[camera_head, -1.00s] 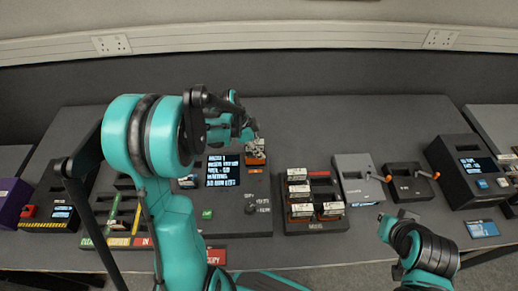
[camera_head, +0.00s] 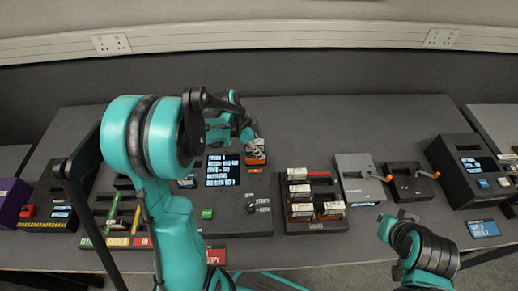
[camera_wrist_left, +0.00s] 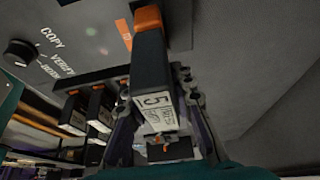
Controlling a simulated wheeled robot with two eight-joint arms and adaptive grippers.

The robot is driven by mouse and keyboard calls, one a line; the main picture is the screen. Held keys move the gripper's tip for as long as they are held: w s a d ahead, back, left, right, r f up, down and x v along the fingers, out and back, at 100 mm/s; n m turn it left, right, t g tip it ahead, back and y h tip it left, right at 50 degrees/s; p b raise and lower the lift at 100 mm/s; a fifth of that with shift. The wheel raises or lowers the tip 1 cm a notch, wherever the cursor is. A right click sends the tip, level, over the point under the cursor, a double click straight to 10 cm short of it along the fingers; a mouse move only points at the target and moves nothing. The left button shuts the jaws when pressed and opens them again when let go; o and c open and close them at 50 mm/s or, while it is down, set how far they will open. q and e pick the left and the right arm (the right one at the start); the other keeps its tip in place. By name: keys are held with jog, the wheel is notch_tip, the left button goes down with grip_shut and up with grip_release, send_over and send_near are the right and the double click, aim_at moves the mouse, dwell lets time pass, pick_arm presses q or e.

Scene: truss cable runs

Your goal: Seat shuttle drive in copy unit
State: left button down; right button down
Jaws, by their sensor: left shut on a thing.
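The shuttle drive is a dark block with an orange end and a white label marked 5; it fills the middle of the left wrist view (camera_wrist_left: 150,75). My left gripper (camera_wrist_left: 160,120) is shut on it, one finger along each side. In the head view the drive's orange part (camera_head: 256,152) shows at the back right corner of the copy unit (camera_head: 235,222), by my left gripper (camera_head: 247,136). I cannot tell how deep the drive sits in a slot there. My right gripper (camera_head: 390,226) is low at the right, its jaws unclear.
A rack (camera_head: 318,227) with several labelled drives stands right of the copy unit. Beyond it are a grey box (camera_head: 354,172) and a black box (camera_head: 408,186) with orange-ended handles, then a black screen unit (camera_head: 462,165). The table behind them is clear.

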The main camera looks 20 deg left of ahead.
aim_at(258, 142)
pick_arm(q)
jog(key=shift+f+b, duration=1.9)
jog(key=shift+f, duration=0.15)
dwell(1.5)
jog(key=c, duration=0.9)
grip_release()
jog(key=shift+r, duration=0.15)
jog(key=shift+r+p, duration=2.8)
jog(key=shift+r, duration=0.85)
jog(key=shift+s+f, duration=0.1)
jog(key=shift+s, duration=0.05)
